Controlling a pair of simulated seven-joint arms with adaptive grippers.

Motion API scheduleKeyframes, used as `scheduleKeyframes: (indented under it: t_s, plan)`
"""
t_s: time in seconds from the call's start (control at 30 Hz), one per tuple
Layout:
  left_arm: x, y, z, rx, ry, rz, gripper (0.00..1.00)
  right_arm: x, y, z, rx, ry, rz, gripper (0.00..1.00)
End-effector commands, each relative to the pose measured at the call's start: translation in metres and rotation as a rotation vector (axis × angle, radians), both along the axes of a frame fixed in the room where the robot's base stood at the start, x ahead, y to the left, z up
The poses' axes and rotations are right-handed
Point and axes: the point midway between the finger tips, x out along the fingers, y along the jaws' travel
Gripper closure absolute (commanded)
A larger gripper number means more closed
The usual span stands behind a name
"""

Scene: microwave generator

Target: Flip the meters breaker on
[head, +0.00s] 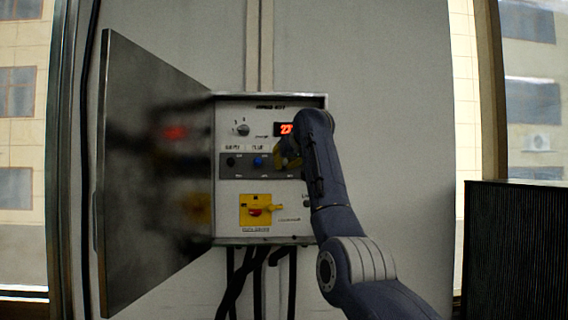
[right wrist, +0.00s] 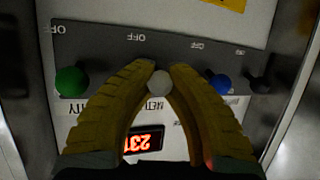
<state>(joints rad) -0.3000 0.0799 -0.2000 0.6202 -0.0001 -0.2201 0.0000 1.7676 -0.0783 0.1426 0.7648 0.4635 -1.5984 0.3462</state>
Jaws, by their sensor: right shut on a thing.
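The control box (head: 225,228) is on the wall with its door open to the left. Its dark breaker strip (head: 268,174) runs across the middle and also crosses the right wrist view, upside down. The meters breaker, a pale round knob (right wrist: 160,83), is above a partly hidden "METE..." label in that view. My right gripper (head: 290,160) is at the strip; its two yellow fingers (right wrist: 160,75) are shut on the pale knob, one on each side. An "OFF" mark is on the strip above the knob in that view. My left gripper is not in view.
A blue knob (right wrist: 220,84) and a black knob (right wrist: 262,84) are right of the fingers, a green knob (right wrist: 71,80) left. A lit red display (right wrist: 143,140) is nearby.

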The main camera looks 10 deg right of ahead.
Motion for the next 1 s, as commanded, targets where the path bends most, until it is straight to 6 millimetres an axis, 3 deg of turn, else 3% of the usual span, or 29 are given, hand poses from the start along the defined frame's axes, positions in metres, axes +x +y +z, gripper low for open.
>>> scheduleKeyframes:
  t_s: [0.3, 0.33, 0.63, 1.0]
  plan:
    - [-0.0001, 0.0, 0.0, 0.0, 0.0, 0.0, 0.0, -0.0014, -0.0006, 0.0059, 0.004, -0.011, -0.001, 1.0]
    - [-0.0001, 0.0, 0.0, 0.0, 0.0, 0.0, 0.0, -0.0014, -0.0006, 0.0062, 0.004, -0.011, -0.001, 0.85]
    - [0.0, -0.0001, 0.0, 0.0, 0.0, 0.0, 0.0, -0.0007, -0.0004, 0.0034, 0.003, -0.007, -0.001, 0.52]
    - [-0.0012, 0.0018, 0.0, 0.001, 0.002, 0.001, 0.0, -0.0042, -0.0005, 0.0042, 0.002, -0.006, 0.001, 0.52]
